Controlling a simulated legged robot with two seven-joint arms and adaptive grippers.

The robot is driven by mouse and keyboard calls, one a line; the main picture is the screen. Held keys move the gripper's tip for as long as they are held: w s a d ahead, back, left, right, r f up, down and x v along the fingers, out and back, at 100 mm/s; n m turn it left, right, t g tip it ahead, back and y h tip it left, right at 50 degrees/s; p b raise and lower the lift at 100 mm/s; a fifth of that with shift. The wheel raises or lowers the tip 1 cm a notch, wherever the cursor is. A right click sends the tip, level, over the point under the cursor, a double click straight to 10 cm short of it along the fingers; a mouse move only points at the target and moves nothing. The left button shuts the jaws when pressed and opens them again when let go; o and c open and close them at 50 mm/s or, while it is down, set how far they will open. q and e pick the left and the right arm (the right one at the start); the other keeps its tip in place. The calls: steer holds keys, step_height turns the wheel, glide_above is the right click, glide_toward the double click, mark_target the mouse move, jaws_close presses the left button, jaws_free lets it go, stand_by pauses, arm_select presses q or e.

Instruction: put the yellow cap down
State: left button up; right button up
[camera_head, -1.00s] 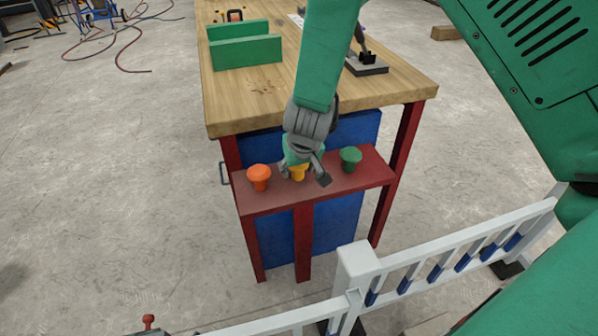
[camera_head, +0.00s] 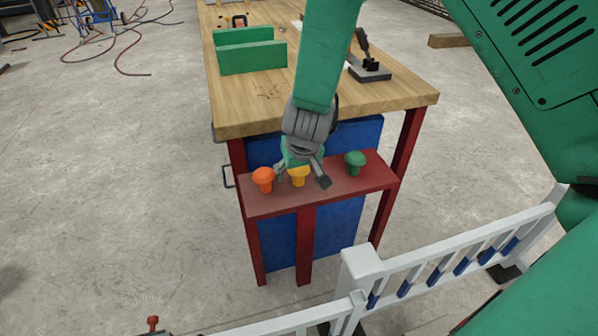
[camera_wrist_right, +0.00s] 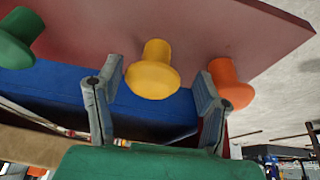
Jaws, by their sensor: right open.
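The yellow cap (camera_head: 298,177) stands upright on the red shelf (camera_head: 335,186), between the orange cap (camera_head: 263,178) and the green cap (camera_head: 355,161). My right gripper (camera_head: 302,180) is just above and around the yellow cap, with its fingers spread. In the right wrist view the yellow cap (camera_wrist_right: 152,70) shows between the two open fingers (camera_wrist_right: 155,95), with a gap on each side. One finger is close to the orange cap (camera_wrist_right: 231,84). The green cap (camera_wrist_right: 20,38) is at the left edge of that view. My left gripper is not in view.
Behind the shelf is a wooden workbench (camera_head: 300,103) with green upright pieces (camera_head: 250,54) and a black tool on a plate (camera_head: 369,68). A white railing (camera_head: 420,270) stands in front at the right. The shelf between yellow and green caps has some room.

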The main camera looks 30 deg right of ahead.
mark_target(299, 176)
steer(key=p+v, duration=0.1)
steer(key=v, duration=0.3)
steer(key=shift+r, duration=0.25)
steer(key=shift+s+d+p+v, duration=0.4)
steer(key=shift+p+v, duration=0.7)
steer(key=shift+v, duration=1.75)
steer(key=s+d+f+n+g, duration=0.2)
steer(key=s+d+f+g, duration=0.15)
steer(key=s+f, duration=1.25)
steer(key=s+a+f+n+y, duration=0.1)
steer(key=s+a+f, duration=0.2)
steer(key=s+f, duration=0.3)
steer(key=s, duration=0.4)
steer(key=shift+d+f, duration=0.1)
steer(key=shift+d, duration=0.25)
steer(key=shift+w, duration=0.1)
